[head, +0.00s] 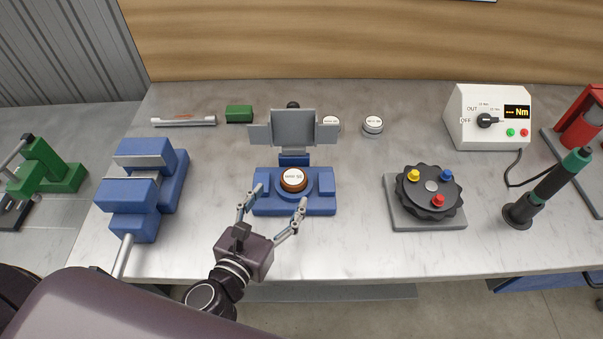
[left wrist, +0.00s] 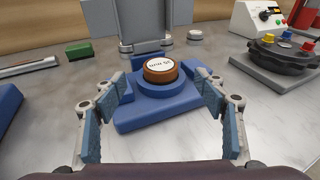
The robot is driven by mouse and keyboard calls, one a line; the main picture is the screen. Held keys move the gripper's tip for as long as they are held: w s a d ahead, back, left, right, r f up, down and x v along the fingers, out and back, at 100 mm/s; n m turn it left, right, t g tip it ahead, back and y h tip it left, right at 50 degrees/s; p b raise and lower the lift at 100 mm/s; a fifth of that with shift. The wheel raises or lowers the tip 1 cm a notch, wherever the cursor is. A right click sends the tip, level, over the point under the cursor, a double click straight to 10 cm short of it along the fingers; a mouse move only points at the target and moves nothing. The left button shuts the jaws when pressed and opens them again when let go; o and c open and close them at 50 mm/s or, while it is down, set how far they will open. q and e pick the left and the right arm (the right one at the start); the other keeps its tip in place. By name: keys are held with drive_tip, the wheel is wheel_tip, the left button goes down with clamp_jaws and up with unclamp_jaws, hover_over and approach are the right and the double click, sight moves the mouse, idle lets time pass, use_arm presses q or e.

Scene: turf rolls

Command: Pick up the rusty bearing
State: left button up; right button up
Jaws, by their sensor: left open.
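The rusty bearing (head: 293,179) is a brown-orange disc with a white labelled top. It sits on the round seat of a blue fixture (head: 322,205). It also shows in the left wrist view (left wrist: 161,71), centred between the fingers and a little beyond them. My left gripper (head: 279,204) is open and empty, at the front of the fixture, with its fingers spread towards the bearing. In the left wrist view the open fingers (left wrist: 162,105) stand left and right of the fixture, apart from the bearing. My right gripper is not in view.
A grey plate (head: 294,128) stands upright behind the bearing. A blue vise (head: 128,193) is at the left. Two pale discs (head: 373,124) and a green block (head: 239,114) lie behind. A black dial with coloured knobs (head: 428,190) is at the right, beside a screwdriver (head: 545,190).

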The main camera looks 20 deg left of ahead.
sight(292, 180)
use_arm(q)
drive_tip(key=shift+w+d, duration=0.15)
drive_tip(key=shift+w, duration=0.05)
drive_tip(key=shift+p+x, duration=0.55)
drive_tip(key=shift+x, duration=0.3)
drive_tip(key=x, duration=0.2)
drive_tip(key=shift+w+p, duration=0.3)
drive_tip(key=shift+p, duration=0.1)
drive_tip(key=shift+f+x, duration=0.2)
drive_tip(key=shift+x, duration=1.05)
drive_tip(key=c, duration=1.6)
drive_tip(key=shift+o, duration=0.2)
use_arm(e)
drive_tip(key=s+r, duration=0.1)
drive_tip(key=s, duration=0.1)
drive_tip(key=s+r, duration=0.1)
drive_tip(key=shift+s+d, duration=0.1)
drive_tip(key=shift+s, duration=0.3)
use_arm(q)
drive_tip(key=shift+r, duration=0.1)
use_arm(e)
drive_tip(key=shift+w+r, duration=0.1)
